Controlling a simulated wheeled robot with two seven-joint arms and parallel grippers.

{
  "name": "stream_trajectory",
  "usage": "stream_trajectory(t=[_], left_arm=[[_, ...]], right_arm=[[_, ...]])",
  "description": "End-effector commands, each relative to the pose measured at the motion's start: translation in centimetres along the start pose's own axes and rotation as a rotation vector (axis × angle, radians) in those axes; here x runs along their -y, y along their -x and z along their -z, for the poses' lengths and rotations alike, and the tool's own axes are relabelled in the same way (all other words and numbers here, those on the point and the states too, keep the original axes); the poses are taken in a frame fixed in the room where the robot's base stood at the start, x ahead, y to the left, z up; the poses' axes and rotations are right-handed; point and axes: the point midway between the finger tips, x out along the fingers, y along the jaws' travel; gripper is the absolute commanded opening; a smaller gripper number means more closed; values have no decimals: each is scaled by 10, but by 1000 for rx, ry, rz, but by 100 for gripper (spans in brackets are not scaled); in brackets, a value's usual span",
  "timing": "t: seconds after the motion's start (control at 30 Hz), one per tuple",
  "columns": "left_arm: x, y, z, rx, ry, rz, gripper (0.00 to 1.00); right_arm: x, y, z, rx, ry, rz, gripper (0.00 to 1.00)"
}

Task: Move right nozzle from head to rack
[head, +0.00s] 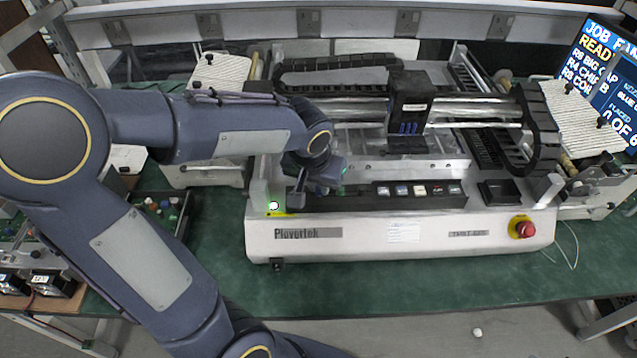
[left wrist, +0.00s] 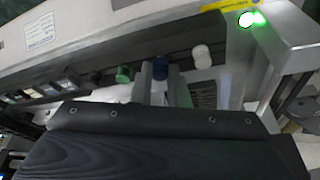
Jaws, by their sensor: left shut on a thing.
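The placement head (head: 408,108) hangs from the gantry, with small blue parts on its lower front. My left gripper (head: 318,188) is low over the left end of the machine's front, well left of the head. The left wrist view shows its two grey fingers (left wrist: 161,88) shut on a blue nozzle (left wrist: 160,68). A green nozzle (left wrist: 123,74) and a white nozzle (left wrist: 201,53) stand on either side of it along a dark rack strip (left wrist: 90,80). I cannot tell whether the blue nozzle touches the rack. My right gripper is out of view.
A lit green lamp (head: 274,206) sits at the machine's left front corner. The green tabletop (head: 400,288) in front is clear. A screen (head: 600,75) stands at far right.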

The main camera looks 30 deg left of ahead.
Motion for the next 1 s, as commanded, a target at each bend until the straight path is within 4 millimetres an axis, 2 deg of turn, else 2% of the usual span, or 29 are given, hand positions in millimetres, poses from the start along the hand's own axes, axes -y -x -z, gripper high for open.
stream_trajectory(t=[0.2,0.23,0.4,0.6,0.73,1.0], left_arm=[[0,0,0,0,0,0,0],[0,0,0,0,0,0,17],[0,0,0,0,0,0,39],[0,0,0,0,0,0,40],[0,0,0,0,0,0,23],[0,1,0,0,0,0,23]], right_arm=[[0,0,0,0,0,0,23],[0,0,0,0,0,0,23],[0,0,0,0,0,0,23],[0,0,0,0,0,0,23],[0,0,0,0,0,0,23],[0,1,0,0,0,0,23]])
